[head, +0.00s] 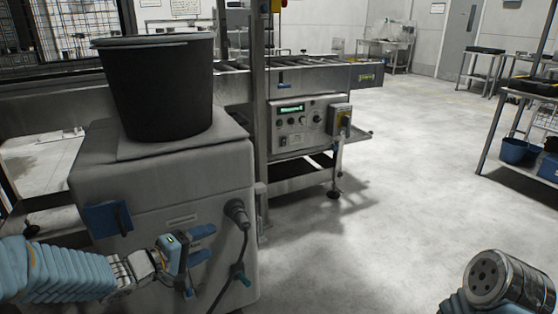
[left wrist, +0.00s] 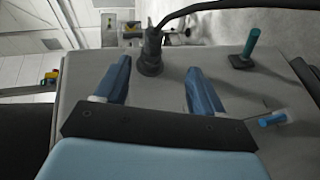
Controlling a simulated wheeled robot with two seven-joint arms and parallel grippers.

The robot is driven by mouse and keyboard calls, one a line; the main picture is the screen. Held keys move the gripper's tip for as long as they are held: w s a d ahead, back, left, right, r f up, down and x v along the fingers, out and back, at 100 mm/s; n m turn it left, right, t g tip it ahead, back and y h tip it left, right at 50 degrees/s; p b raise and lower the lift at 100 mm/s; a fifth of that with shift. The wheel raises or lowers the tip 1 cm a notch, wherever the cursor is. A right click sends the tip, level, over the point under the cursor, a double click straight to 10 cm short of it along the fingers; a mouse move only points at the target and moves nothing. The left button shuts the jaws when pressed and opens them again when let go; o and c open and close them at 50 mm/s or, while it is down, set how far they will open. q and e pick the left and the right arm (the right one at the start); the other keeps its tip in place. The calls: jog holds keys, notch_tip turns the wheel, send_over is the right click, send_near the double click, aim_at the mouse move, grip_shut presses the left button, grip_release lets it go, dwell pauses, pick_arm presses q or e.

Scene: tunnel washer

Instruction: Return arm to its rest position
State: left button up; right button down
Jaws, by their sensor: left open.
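My left gripper (head: 203,244) is at the front of a grey cabinet (head: 165,190), its two blue fingers spread apart with nothing between them. The left wrist view also shows the open left gripper (left wrist: 158,72), with the grey cabinet face (left wrist: 165,98) behind the fingers. A black cable plug (head: 237,212) sits on the cabinet just right of the gripper; the plug (left wrist: 149,52) shows beyond the fingertips in the wrist view. I cannot tell whether the fingers touch the cabinet. My right arm shows only a round metal end at the lower right; no right gripper fingers show.
A dark bucket (head: 158,88) stands on the cabinet. A blue-handled lever (head: 241,275) and a blue flap (head: 108,217) are close to the left gripper. A control panel (head: 300,124) stands behind. Open floor (head: 400,200) lies right, before a shelf rack (head: 510,110).

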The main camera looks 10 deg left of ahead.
pick_arm(q)
jog(key=s+d+f+m+g+y, duration=0.1)
jog(key=d+f+m+g+y, duration=0.2)
jog(key=f, duration=0.9)
jog(key=s+d+f+g, duration=0.2)
jog(key=d+f, duration=0.3)
jog(key=f, duration=0.6)
jog(key=s+d+f+m+g, duration=0.2)
jog(key=s+d+f+g, duration=0.1)
jog(key=s+f, duration=0.4)
jog(key=s+d+f+m+g, duration=0.3)
jog(key=s+d+f+g, duration=0.1)
jog(key=s+f, duration=0.3)
jog(key=s, duration=0.2)
jog(key=shift+s+m+y, duration=0.3)
jog(key=shift+s+y, duration=0.1)
jog(key=shift+r, duration=0.1)
jog(key=shift+c, duration=0.3)
